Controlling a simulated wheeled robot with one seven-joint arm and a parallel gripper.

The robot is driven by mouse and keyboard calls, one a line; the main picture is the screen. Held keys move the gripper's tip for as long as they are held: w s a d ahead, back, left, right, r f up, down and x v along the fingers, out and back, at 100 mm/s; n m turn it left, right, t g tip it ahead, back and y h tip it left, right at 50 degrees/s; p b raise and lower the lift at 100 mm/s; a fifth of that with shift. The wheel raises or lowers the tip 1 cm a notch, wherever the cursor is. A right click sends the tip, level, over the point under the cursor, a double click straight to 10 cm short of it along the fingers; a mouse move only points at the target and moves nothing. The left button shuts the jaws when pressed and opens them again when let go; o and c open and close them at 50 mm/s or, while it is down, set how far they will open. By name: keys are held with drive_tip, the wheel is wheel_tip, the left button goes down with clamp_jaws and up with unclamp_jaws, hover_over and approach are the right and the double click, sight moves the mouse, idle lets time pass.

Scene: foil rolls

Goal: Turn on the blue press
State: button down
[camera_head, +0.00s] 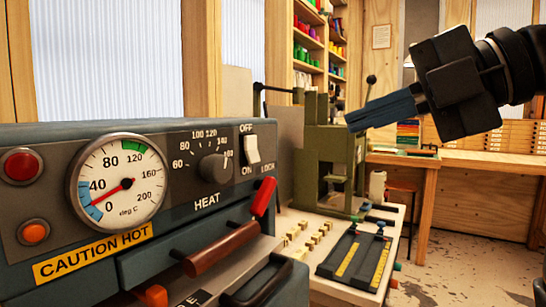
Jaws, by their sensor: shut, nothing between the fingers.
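The blue press (190,240) fills the left of the head view, with its dark front panel facing me. A white rocker switch (252,150) sits at the panel's upper right, between the labels OFF above and ON below. I cannot tell for sure which way it is tipped. The heat knob (215,167) is left of the switch. The round gauge (120,184) has its red needle low, in the blue zone. My gripper (350,122) is at the upper right, shut and empty, pointing left. In the picture it is well right of the switch and apart from it.
A red-tipped lever (264,197) sticks out below the switch beside the word LOCK. A red lamp (22,166) and an orange one (34,232) are at the panel's left. A green press (325,165) stands behind, partly behind my gripper. A black tray (355,260) lies on the bench.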

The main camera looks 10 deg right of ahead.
sight(256, 158)
drive_tip(key=shift+s+r, duration=0.1)
idle(0.3)
drive_tip(key=p+x, duration=0.1)
drive_tip(key=x, duration=1.3)
drive_tip(key=shift+a+f+b, duration=0.1)
drive_tip(key=shift+f+b, duration=0.1)
drive_tip(key=shift+b, duration=0.55)
drive_tip(key=shift+r+y+p, duration=0.3)
drive_tip(key=shift+r+p, duration=0.2)
drive_tip(key=shift+r, duration=0.5)
